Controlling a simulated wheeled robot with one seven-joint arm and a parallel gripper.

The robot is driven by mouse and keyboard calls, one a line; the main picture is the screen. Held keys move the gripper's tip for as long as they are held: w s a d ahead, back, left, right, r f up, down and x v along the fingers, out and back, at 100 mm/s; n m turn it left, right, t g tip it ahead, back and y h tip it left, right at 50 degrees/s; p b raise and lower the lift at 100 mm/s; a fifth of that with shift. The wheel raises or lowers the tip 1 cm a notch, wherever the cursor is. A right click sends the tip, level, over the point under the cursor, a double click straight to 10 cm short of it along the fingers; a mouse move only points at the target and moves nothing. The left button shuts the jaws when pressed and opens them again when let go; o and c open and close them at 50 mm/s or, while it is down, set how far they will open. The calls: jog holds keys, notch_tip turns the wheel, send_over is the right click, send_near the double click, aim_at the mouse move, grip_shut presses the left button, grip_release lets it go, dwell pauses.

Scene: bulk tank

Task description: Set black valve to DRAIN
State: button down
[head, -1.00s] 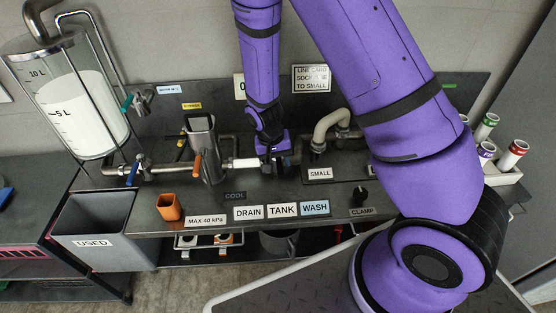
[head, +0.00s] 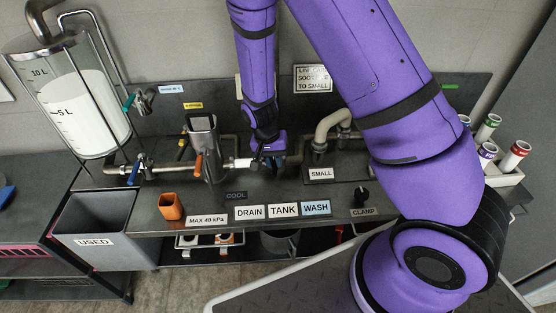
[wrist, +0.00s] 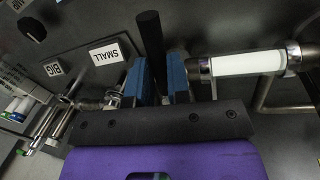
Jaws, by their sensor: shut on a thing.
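My gripper (head: 268,158) is at the pipe run behind the bench front, just right of a white pipe section (head: 243,163). In the wrist view the blue finger pads (wrist: 161,82) are shut on the black valve's handle (wrist: 150,36), a dark bar whose far end sticks out past them. The valve body is hidden by my gripper. The DRAIN label (head: 249,212), TANK label (head: 283,210) and WASH label (head: 315,207) stand in a row at the bench's front edge. I cannot tell which label the handle points to.
A steel vessel with an orange-handled valve (head: 198,165) stands left of my gripper. A curved pipe (head: 330,127) and the SMALL label (head: 320,174) are to its right. An orange cup (head: 171,207), a black CLAMP knob (head: 361,194) and a grey USED bin (head: 97,222) are nearer the front.

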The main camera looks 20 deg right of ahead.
jog(key=shift+w+a+m+g+y, duration=0.2)
jog(key=shift+w+a+m, duration=0.4)
jog(key=shift+m, duration=0.7)
jog(key=shift+w+a+m+g+y, duration=0.2)
jog(key=shift+w+a+m, duration=0.45)
jog(key=shift+m, duration=0.65)
jog(key=shift+w+a+m+g+y, duration=0.15)
jog(key=shift+w+a+m, duration=0.25)
jog(key=shift+w+m, duration=0.65)
jog(key=shift+s+m, duration=0.25)
jog(key=c, duration=1.1)
grip_release()
jog(key=shift+r, duration=0.1)
jog(key=r, duration=0.3)
jog(key=w+r, duration=0.1)
jog(key=r, duration=0.3)
jog(key=w+r, duration=0.1)
jog(key=r, duration=0.2)
jog(key=shift+a+r, duration=0.25)
jog(key=shift+a, duration=0.1)
